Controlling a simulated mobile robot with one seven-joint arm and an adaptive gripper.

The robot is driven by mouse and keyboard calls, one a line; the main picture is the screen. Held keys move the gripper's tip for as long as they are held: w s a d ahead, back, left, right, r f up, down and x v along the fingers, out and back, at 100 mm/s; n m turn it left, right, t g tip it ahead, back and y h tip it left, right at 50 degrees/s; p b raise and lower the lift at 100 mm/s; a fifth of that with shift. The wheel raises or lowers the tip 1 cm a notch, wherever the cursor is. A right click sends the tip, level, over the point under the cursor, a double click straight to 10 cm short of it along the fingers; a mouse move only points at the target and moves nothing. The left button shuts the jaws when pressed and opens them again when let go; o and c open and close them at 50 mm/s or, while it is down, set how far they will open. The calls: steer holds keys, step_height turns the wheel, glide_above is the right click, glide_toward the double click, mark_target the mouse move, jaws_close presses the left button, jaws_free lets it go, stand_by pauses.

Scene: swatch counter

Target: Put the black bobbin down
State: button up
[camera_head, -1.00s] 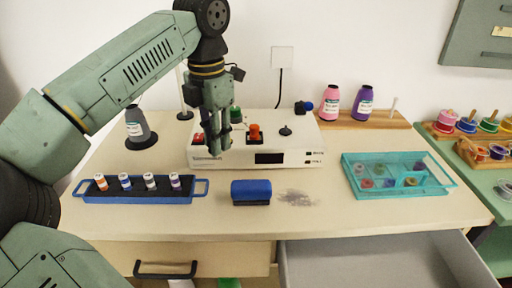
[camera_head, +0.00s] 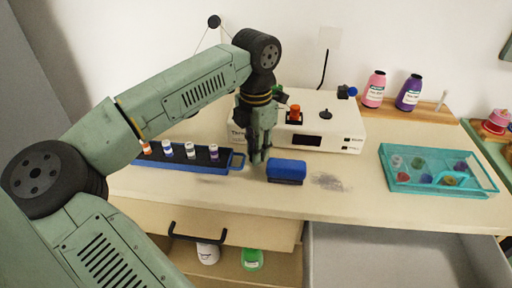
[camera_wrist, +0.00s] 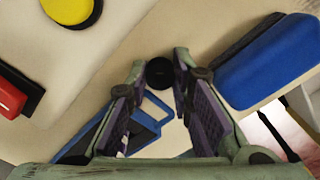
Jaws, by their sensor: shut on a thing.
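My gripper (camera_head: 258,158) points down just left of the blue block (camera_head: 286,171), low over the counter and in front of the white machine. In the wrist view my gripper (camera_wrist: 159,75) is closed on the black bobbin (camera_wrist: 159,72), a small dark round shape between the fingertips. The head view does not show the bobbin clearly. I cannot tell whether it touches the counter (camera_head: 225,192).
A blue-rimmed tray (camera_head: 236,167) with several small spools lies left of my gripper. The white machine (camera_head: 345,130) stands behind. A teal box (camera_head: 484,183) of bobbins is at right. A drawer (camera_head: 400,255) stands open below. A grey smudge (camera_head: 328,182) marks the counter.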

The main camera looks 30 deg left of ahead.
steer(key=shift+f, duration=0.2)
steer(key=o, duration=0.8)
step_height(320, 180, up, 12)
steer(key=shift+r+b, duration=0.25)
steer(key=shift+b, duration=0.9)
